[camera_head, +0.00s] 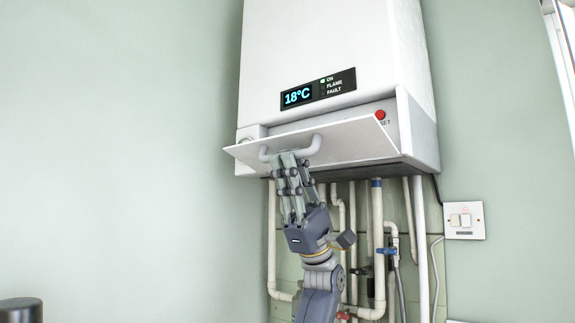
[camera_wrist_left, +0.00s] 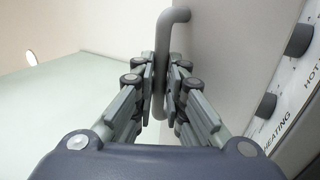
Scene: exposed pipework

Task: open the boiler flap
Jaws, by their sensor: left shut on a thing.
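The white boiler (camera_head: 335,50) hangs on the wall in the head view. Its flap (camera_head: 355,142) is tilted outward at the top, partly open, with a gap showing the panel behind it. A bar handle (camera_head: 312,147) is on the flap's outer face. My left gripper (camera_head: 290,165) is shut on this handle from below. In the left wrist view, the fingers of the left gripper (camera_wrist_left: 165,82) close on both sides of the grey handle (camera_wrist_left: 165,45), and the flap (camera_wrist_left: 215,50) lies to its right. My right gripper is not in view.
Behind the flap are a red reset button (camera_head: 380,115) and, in the left wrist view, dark knobs (camera_wrist_left: 299,40) beside heating lettering. Several pipes (camera_head: 378,240) run below the boiler behind my arm. A switch plate (camera_head: 464,220) is on the right wall. The left wall side is clear.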

